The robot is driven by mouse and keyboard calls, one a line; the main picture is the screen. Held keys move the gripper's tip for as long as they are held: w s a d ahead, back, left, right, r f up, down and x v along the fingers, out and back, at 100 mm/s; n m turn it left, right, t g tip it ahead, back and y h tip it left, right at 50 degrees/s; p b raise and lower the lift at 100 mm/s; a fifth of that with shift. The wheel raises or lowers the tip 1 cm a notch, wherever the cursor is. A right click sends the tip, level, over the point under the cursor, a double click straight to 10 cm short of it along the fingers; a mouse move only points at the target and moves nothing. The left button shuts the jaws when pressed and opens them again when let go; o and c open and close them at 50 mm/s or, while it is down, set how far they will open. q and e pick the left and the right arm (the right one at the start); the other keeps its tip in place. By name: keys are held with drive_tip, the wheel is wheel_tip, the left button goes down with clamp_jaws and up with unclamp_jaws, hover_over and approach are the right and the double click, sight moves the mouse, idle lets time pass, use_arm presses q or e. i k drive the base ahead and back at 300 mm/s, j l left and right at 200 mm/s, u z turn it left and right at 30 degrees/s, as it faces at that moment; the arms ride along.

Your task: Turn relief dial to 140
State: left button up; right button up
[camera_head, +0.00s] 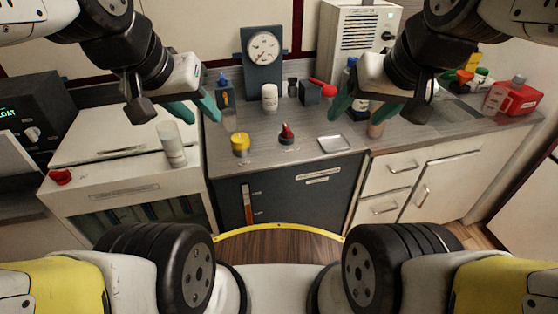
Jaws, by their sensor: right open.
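A round white gauge (263,47) with a dark needle is on a blue-grey stand at the back of the counter. Its numbers are too small to read. A small red-topped black knob (287,132) is on the counter in front of it. I cannot tell which of these is the relief dial, and I see no readable 140. My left gripper (204,121) is open and empty above the counter's left edge, left of the knob. My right gripper (356,119) is open above the counter, right of the knob. Both are apart from the gauge and knob.
A yellow-topped jar (240,144), a white bottle (269,97), a grey tray (334,143) and a red-handled block (314,91) are on the counter. A white cylinder (172,144) stands on the left cabinet. A black box (38,115) is far left.

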sight(292, 81)
drive_tip(key=i+l+u, duration=0.15)
drive_tip(key=i+l, duration=0.5)
drive_tip(key=i, duration=0.1)
